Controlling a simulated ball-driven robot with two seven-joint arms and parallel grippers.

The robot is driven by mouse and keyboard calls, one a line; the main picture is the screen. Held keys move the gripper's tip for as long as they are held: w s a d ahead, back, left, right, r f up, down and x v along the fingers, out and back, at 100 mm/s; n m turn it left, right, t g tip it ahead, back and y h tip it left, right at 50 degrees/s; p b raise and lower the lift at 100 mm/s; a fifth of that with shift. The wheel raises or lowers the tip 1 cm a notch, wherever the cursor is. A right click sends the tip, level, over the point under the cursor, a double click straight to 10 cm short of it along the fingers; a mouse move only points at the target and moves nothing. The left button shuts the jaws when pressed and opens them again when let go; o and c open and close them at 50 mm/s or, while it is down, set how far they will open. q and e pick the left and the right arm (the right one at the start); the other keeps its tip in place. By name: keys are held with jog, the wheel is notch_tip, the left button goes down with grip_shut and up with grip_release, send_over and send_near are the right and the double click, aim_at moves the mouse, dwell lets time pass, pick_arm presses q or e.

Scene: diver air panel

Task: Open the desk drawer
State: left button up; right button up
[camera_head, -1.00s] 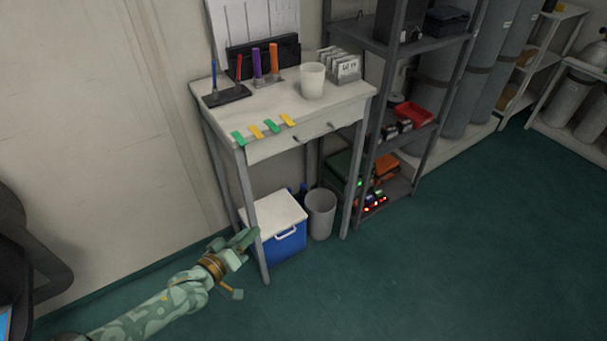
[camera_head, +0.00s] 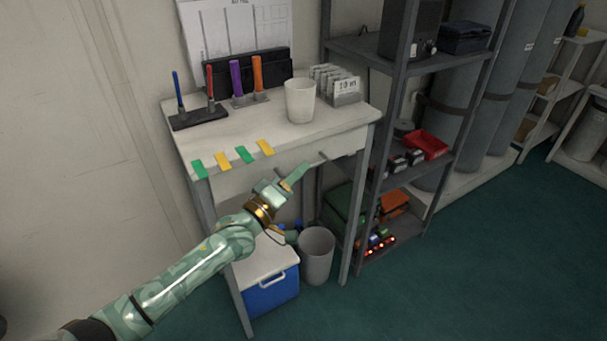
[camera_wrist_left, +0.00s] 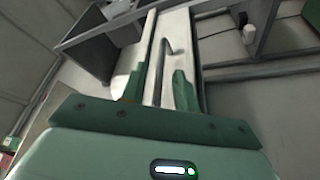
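The white desk (camera_head: 275,135) stands against the wall, with its drawer (camera_head: 345,145) under the top; the drawer looks shut. The drawer's bar handle (camera_head: 323,156) shows at its right end; my gripper hides the rest. My left gripper (camera_head: 291,180) is in front of the drawer front, at about handle height. In the left wrist view its two green fingers (camera_wrist_left: 158,90) are apart, with the pale desk front and the thin grey handle (camera_wrist_left: 170,47) ahead of and between them. I cannot tell whether they touch it. My right gripper is not in view.
Colored tabs (camera_head: 222,159) hang at the desk's front edge. A blue cooler (camera_head: 270,293) and grey bin (camera_head: 317,255) stand below. A metal shelf (camera_head: 385,165) is at right; the floor at front right is clear.

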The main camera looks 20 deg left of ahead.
pick_arm(q)
jog(key=shift+x, duration=0.9)
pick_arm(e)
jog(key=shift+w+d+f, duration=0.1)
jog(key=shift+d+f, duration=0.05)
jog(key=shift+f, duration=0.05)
pick_arm(q)
grip_shut()
jog(key=shift+s, duration=0.1)
